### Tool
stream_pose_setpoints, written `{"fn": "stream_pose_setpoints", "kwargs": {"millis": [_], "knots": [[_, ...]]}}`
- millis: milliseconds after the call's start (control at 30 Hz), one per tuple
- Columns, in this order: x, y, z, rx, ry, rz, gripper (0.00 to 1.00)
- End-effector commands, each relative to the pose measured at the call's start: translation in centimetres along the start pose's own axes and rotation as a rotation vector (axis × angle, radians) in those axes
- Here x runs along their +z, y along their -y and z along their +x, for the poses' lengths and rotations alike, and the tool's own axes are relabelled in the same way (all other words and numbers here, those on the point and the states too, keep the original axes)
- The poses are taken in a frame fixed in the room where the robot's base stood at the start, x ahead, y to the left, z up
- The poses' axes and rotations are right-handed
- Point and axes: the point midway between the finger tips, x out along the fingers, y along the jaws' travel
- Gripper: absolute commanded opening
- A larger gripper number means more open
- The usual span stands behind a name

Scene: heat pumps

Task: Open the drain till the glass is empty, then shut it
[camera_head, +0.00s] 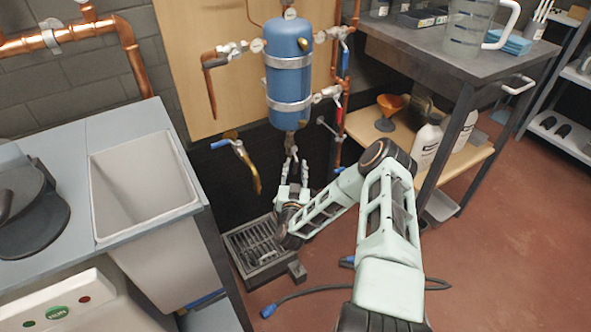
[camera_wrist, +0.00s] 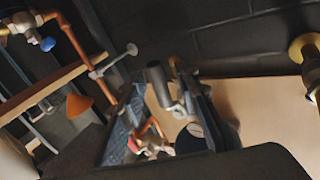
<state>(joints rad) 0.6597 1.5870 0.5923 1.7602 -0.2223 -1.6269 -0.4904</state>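A blue tank (camera_head: 289,70) with metal bands hangs on the wooden wall panel. A narrow metal fitting (camera_head: 290,142) hangs from its bottom; I cannot tell whether it is the drain or how its valve stands. My gripper (camera_head: 294,168) points up just below this fitting, its two fingers apart. In the wrist view a grey cylindrical part (camera_wrist: 158,84) shows between or just beyond the fingers; contact cannot be told. A brass spout with a blue lever (camera_head: 238,156) is to the left. I cannot make out a sight glass or its level.
Copper pipes and valves flank the tank, with a red-handled valve (camera_head: 333,93) on the right. A floor grate (camera_head: 262,250) lies below my gripper. A sink (camera_head: 143,185) stands left and a metal table (camera_head: 440,58) with a clear jug (camera_head: 468,26) right. A blue-ended cable (camera_head: 300,295) crosses the floor.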

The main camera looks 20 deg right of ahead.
Motion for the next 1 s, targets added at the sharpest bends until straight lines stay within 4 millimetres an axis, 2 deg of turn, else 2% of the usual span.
{"fn": "stream_pose_setpoints", "kwargs": {"millis": [200,467,1000], "knots": [[-0.02,0.01,0.0,0.0,0.0,0.0,0.28],[0.0,0.01,-0.03,0.0,0.0,0.0,0.0],[-0.13,0.18,-0.14,0.001,0.014,0.017,0.0]]}}
